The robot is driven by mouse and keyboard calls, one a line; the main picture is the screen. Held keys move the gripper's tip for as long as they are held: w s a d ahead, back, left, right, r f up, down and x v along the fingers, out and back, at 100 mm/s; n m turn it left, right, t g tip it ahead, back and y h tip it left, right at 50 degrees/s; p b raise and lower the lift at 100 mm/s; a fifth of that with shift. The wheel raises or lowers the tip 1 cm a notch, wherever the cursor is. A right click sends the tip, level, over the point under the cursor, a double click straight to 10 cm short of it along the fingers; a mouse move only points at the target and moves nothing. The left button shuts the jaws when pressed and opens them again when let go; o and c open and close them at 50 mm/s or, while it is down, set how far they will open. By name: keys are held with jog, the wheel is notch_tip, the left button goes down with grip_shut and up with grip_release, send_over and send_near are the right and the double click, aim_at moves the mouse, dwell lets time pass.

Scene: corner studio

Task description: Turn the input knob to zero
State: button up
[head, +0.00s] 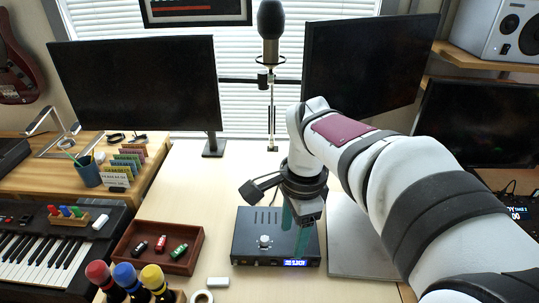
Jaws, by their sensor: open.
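A dark box-shaped audio unit (247,250) sits on the pale desk, with a small lit blue display at its front right. A light-coloured knob (264,241) stands on its top, left of centre; its pointer or scale is too small to read. My gripper (294,239) points down over the right part of the unit, its green fingers to the right of the knob and apart from it. The fingers are open, with nothing seen between them. They hide part of the unit's top right. Whether the fingertips touch the unit I cannot tell.
A microphone on a stand (271,95) rises behind the unit. A reddish tray (157,248) with small toy cars lies left. Bottles with coloured caps (126,276), a tape roll (201,297) and a white block (218,282) are in front. Bare desk (195,185) lies behind the tray.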

aim_at(264, 239)
jog(key=w+a+f+m, duration=0.3)
jog(key=w, duration=0.3)
jog(key=w+a+f+m, duration=0.2)
jog(key=w+a+m, duration=0.1)
jog(key=w, duration=0.4)
jog(key=shift+t+h, duration=0.3)
jog(key=shift+h, duration=0.1)
jog(key=f, duration=1.5)
jog(key=shift+w+f, duration=0.1)
jog(key=shift+w, duration=0.25)
grip_shut()
